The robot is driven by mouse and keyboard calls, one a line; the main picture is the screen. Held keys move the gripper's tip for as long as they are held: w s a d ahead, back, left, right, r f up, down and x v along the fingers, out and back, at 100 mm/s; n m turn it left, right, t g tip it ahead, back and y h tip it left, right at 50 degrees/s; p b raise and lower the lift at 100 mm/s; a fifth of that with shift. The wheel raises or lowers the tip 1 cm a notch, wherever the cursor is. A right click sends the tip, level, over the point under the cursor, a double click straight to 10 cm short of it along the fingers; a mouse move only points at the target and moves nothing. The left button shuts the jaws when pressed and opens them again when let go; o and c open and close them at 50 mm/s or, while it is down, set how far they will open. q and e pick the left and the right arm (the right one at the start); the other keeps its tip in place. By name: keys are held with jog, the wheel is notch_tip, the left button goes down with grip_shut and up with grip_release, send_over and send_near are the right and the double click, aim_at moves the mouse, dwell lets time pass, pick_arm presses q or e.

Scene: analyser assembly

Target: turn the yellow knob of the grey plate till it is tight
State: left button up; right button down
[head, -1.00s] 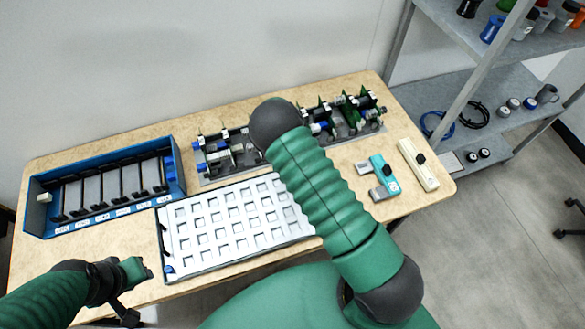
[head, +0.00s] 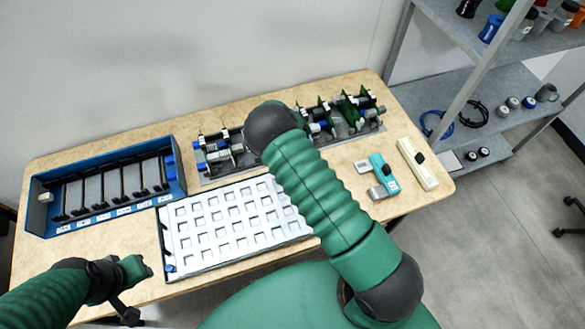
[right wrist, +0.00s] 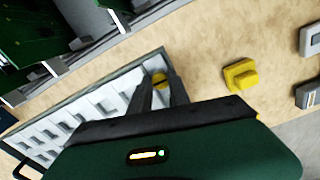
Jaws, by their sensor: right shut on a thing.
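The grey plate (head: 184,250), a pale panel with rows of square holes, lies along the table's front edge in the head view. Its corner shows in the right wrist view (right wrist: 72,118). My right gripper (right wrist: 160,86) is shut on the yellow knob (right wrist: 160,78) at the corner of the plate, with one finger on each side of it. In the head view my right arm hides this gripper and the knob. My left gripper (head: 142,268) is off the table's front left, away from the plate; its jaws are too unclear to read.
A separate yellow piece (right wrist: 240,75) lies on the table beside the plate. A blue rack (head: 178,190) stands at the left. Circuit-board modules (head: 345,115) stand behind the plate. A teal device (head: 383,172) and a cream device (head: 417,163) lie at the right.

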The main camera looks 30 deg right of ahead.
jog(key=shift+w+d+r, duration=0.15)
jog(key=shift+w+r, duration=0.05)
jog(key=c, duration=1.6)
grip_release()
jog(key=o, duration=0.4)
jog(key=shift+s+f, duration=0.1)
jog(key=shift+s, duration=0.1)
notch_tip(320, 180, up, 17)
jog(key=b, duration=0.1)
jog(key=shift+f, duration=0.15)
